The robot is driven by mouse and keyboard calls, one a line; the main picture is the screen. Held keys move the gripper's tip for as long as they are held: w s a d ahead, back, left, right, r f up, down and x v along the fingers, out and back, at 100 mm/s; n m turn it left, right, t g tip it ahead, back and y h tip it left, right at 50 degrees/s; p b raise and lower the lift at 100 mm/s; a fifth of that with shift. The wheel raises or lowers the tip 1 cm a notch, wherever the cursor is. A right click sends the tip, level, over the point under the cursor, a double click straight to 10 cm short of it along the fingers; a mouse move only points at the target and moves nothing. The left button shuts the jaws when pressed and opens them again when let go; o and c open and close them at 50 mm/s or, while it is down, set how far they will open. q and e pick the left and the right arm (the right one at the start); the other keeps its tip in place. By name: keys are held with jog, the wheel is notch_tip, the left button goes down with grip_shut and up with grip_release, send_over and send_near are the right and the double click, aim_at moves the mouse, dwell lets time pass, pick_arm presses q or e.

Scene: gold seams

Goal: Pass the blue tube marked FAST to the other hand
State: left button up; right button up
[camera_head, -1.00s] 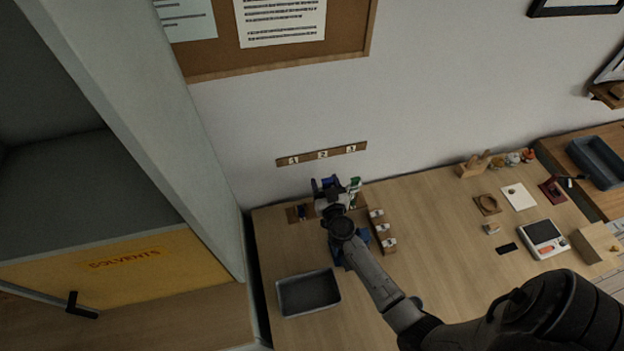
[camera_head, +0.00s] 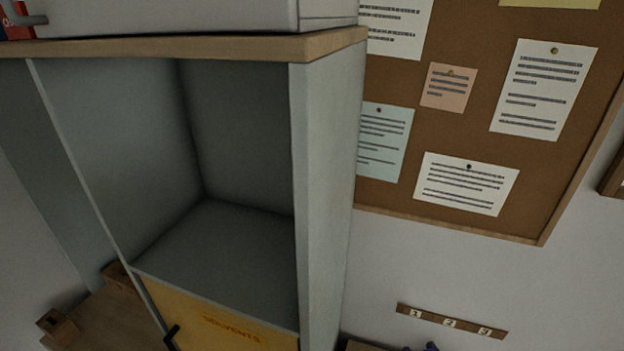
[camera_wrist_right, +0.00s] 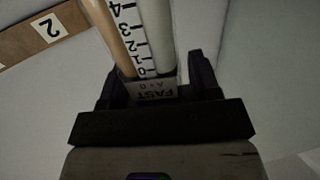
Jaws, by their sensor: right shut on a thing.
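The tube marked FAST (camera_wrist_right: 158,91) is in the right wrist view, its label upside down. A white scale with black numbers runs along it, beside a tan strip; its blue colour does not show here. My right gripper (camera_wrist_right: 155,73) is shut on the tube, with a dark finger on each side near the label. The tube's far end runs out of the top of the picture. In the head view only a small dark blue bit, apparently of my right gripper (camera_head: 430,346), shows at the bottom edge. My left gripper is in neither view.
An open grey cabinet (camera_head: 328,200) with a yellow SOLVENTS panel (camera_head: 225,325) fills the head view's left and middle. A cork board (camera_head: 450,130) with papers hangs on the wall. A numbered wooden strip (camera_head: 452,321) is below it. The workbench is almost wholly out of view.

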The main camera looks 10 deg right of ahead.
jog(key=s+a+r+n+y+p, duration=0.1)
jog(key=a+r+n+y+p, duration=0.1)
jog(key=r, duration=0.8)
jog(key=s+a+r+n+g+y+p, duration=0.1)
jog(key=s+a+r+n+y+p, duration=0.1)
jog(key=a+r+y+p, duration=0.2)
jog(key=s+a+r+n+g+y+p, duration=0.1)
jog(key=a+r+p, duration=0.6)
jog(key=r, duration=0.8)
jog(key=shift+s+r+n+y+p, duration=0.35)
jog(key=shift+s+n+y+p, duration=0.2)
jog(key=shift+y+p, duration=0.75)
jog(key=shift+a, duration=0.1)
